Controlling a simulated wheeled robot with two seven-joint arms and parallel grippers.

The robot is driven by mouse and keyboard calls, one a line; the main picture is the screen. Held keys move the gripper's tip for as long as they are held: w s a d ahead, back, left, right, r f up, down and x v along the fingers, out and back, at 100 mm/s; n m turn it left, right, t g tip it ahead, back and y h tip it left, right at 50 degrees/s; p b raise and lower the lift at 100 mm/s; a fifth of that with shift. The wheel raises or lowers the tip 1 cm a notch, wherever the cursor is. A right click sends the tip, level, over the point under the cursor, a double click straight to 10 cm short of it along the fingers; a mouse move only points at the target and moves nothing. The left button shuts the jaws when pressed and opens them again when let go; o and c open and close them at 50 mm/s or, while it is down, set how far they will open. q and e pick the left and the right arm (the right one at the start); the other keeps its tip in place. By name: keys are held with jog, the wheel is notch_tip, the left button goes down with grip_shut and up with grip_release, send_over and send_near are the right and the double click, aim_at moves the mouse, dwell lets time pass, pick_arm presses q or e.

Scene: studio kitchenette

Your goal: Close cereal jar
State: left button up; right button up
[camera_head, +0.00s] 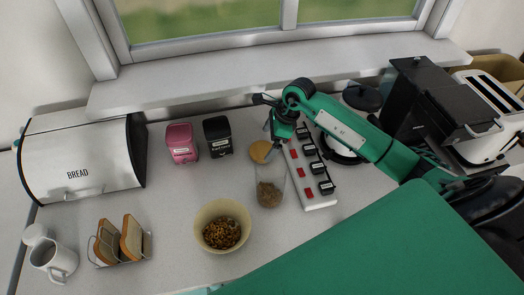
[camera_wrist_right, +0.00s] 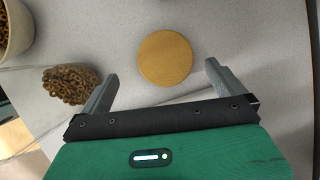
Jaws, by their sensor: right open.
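The cereal jar (camera_head: 270,192) is clear and stands on the counter with brown cereal in its lower part. Its cereal (camera_wrist_right: 70,85) shows at the left of the right wrist view, beside one finger; the glass is hard to make out there. A round wooden lid (camera_head: 260,152) lies apart from the jar, just behind it, on the counter. In the right wrist view the lid (camera_wrist_right: 165,58) shows whole, between and just beyond the fingertips. My right gripper (camera_head: 268,143) is open and empty above the lid (camera_wrist_right: 162,72). My left gripper is not in view.
A cereal bowl (camera_head: 222,226) stands left of the jar. A white power strip (camera_head: 311,174) with black plugs lies close on the right. Pink (camera_head: 181,143) and black (camera_head: 217,136) canisters stand behind left. Toast rack (camera_head: 121,242), mugs and bread bin (camera_head: 85,165) are farther left.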

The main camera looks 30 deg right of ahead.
aim_at(261, 150)
jog(key=p+x, duration=0.3)
jog(key=x, duration=0.1)
jog(key=shift+w+d, duration=0.1)
jog(key=shift+w, duration=0.2)
jog(key=shift+w+f, duration=0.1)
jog(key=shift+f, duration=0.45)
jog(key=shift+c, duration=0.2)
jog(key=c, duration=1)
